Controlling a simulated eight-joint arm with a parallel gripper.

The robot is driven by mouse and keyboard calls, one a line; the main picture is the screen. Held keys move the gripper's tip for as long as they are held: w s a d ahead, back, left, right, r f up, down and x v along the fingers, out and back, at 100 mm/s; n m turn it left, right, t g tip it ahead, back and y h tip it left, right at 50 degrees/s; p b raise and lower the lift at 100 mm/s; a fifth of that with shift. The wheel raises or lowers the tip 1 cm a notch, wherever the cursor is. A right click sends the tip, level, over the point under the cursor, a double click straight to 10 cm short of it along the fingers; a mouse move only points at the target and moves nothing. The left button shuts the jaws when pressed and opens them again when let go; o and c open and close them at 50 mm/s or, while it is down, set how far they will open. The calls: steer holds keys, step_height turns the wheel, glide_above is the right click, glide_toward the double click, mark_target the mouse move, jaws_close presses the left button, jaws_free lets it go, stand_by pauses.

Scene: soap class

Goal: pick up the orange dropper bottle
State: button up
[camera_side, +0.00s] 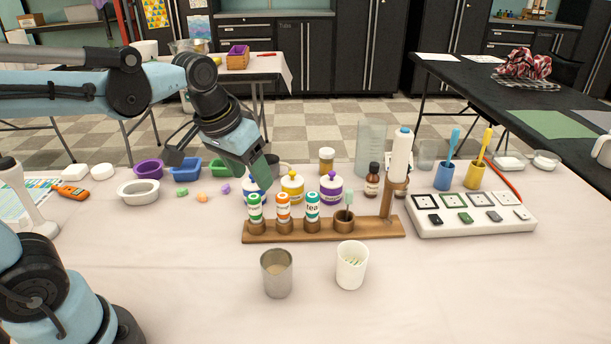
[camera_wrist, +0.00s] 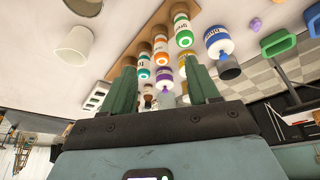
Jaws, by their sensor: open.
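The orange dropper bottle (camera_side: 283,207), white with an orange cap and band, stands upright in the wooden rack (camera_side: 380,229), between a green one (camera_side: 255,208) and a teal one (camera_side: 312,207). In the wrist view the orange bottle (camera_wrist: 160,47) shows ahead of the fingertips, roughly between their lines. My gripper (camera_side: 262,180) is above and behind the rack's left end, apart from the bottles. In the wrist view its green fingers (camera_wrist: 164,74) are spread, with nothing held between them.
Larger bottles with yellow (camera_side: 292,187) and purple (camera_side: 331,188) caps stand close behind the rack. A blue-capped one (camera_wrist: 217,41) is partly hidden by my gripper in the side view. A metal cup (camera_side: 277,274) and white cup (camera_side: 351,265) stand in front.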

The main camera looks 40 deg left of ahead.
mark_target(283, 197)
steer(key=w+g, duration=0.1)
steer(key=w, duration=0.2)
steer(key=w+n+g, duration=0.1)
steer(key=w+g, duration=0.1)
steer(key=w, duration=0.1)
steer(key=shift+w+d+f, duration=0.15)
steer(key=shift+w+d, duration=0.05)
steer(key=shift+w+f+g, duration=0.2)
steer(key=shift+w+g, duration=0.2)
steer(key=shift+g, duration=0.1)
step_height(283, 197, down, 7)
steer(key=shift+w, duration=0.1)
steer(key=shift+w+a+f, duration=0.1)
steer(key=shift+f, duration=1.2)
steer(key=shift+w+a+f, duration=0.1)
steer(key=shift+f, duration=1.15)
steer(key=c, duration=0.6)
